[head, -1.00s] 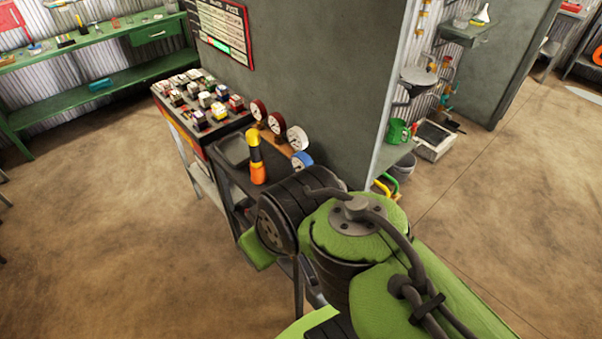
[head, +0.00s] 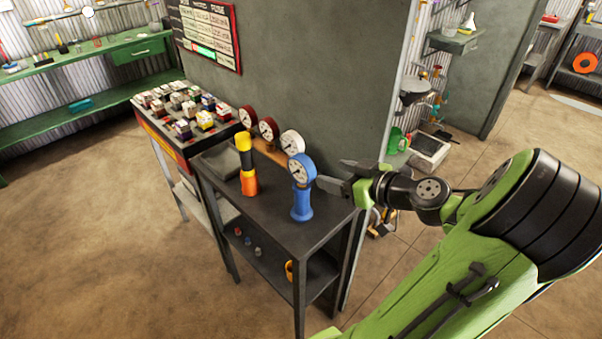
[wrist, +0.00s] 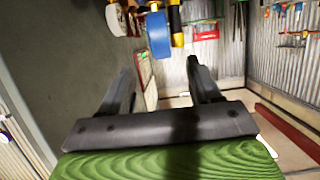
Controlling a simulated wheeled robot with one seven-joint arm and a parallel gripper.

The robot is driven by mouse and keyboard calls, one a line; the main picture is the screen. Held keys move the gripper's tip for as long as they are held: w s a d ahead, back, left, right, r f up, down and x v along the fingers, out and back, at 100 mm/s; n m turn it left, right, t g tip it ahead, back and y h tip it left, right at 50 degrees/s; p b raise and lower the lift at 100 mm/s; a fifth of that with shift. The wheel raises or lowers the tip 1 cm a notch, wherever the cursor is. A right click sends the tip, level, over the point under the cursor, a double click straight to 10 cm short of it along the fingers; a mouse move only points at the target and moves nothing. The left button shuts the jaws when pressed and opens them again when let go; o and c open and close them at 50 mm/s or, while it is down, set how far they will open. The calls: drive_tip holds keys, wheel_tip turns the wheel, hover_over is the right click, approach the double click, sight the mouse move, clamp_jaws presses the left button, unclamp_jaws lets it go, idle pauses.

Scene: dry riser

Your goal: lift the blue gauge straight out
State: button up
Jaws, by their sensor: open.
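The blue gauge (head: 302,205) has a round white dial and a blue stem and base. It stands upright at the near right end of the row of gauges on the dark table. In the wrist view the blue gauge (wrist: 158,38) is ahead, in line with the gap between the fingers and near the top. My gripper (head: 335,175) is open, just right of the gauge, pointing left at it. In the wrist view my gripper (wrist: 158,68) has nothing between its fingers. I cannot tell how the gauge's foot is seated.
A white gauge (head: 292,143) and two red gauges (head: 268,128) stand behind, by a wooden strip (head: 268,152). An orange and yellow torch (head: 248,170) stands left of the blue gauge. The grey wall (head: 320,80) rises close behind. The table's (head: 272,225) front is clear.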

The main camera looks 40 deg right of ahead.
sight(297, 165)
drive_tip(key=b+x, duration=0.1)
drive_tip(key=x, duration=1.2)
drive_tip(key=shift+w+a+f, duration=0.1)
drive_tip(key=shift+w+f, duration=0.1)
drive_tip(key=shift+w, duration=0.1)
drive_tip(key=shift+s, duration=0.15)
drive_tip(key=shift+c, duration=1.1)
drive_tip(key=c, duration=0.9)
wheel_tip(297, 165, up, 10)
drive_tip(key=p, duration=0.2)
drive_tip(key=shift+p, duration=0.3)
drive_tip(key=shift+s+a+r, duration=0.1)
drive_tip(key=shift+s+a, duration=0.2)
drive_tip(key=shift+s, duration=0.15)
drive_tip(key=s+a+b, duration=0.1)
drive_tip(key=s+a, duration=0.3)
drive_tip(key=s, duration=0.2)
drive_tip(key=shift+s+a+r, duration=0.2)
drive_tip(key=shift+a, duration=0.1)
